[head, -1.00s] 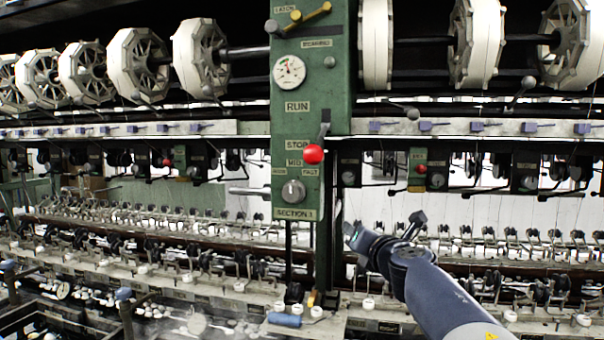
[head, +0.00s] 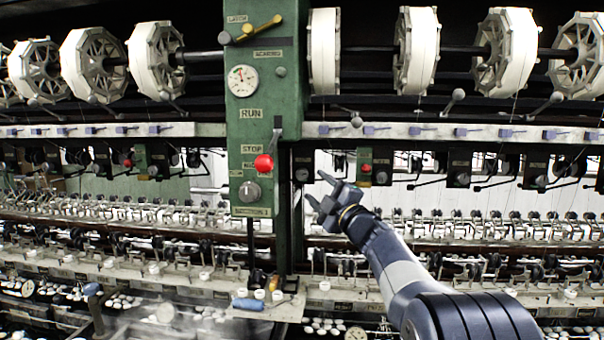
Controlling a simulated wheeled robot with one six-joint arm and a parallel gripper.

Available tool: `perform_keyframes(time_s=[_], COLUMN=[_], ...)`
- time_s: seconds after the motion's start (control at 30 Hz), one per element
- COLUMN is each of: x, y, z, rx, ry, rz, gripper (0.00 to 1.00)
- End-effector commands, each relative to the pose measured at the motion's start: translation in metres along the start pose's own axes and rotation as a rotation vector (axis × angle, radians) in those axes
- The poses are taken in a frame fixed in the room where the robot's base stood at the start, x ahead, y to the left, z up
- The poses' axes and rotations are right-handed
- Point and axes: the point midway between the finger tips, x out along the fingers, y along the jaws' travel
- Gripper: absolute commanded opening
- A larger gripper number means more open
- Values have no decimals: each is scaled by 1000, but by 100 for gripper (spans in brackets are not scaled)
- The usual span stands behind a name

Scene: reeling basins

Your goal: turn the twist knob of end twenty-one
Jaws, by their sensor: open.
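My gripper (head: 315,187) is open and empty, its two fingers pointing up and left, just right of the green control post. A small black box with a round knob (head: 302,175) sits just left of the upper fingertip in the picture; I cannot tell if they touch. More black boxes with round knobs run along the same row, such as one knob (head: 541,181) at the right and one knob (head: 462,179) nearer the middle. No number is legible, so I cannot tell which knob belongs to end twenty-one.
The green post (head: 265,120) carries a red-ball lever (head: 263,163), a gauge (head: 242,80) and a grey selector knob (head: 250,192). Small red knobs (head: 366,168) stand on green plates in the row. A blue cylinder (head: 248,304) lies on the ledge below.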

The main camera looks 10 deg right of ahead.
Motion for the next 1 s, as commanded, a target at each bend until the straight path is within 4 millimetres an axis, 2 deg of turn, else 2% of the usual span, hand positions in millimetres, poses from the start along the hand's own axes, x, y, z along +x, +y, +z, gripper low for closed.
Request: perform_keyframes(time_s=[0.03,0.2,0.4,0.77,1.0], x=[12,40,57,60,60], y=[2,2,0,0,0], z=[-2,-1,0,0,0], rx=[1,-1,-1,-2,-2], ry=[2,1,0,-1,-1], rz=[-1,-1,-2,-1,-1], gripper=[51,51,51,51,31])
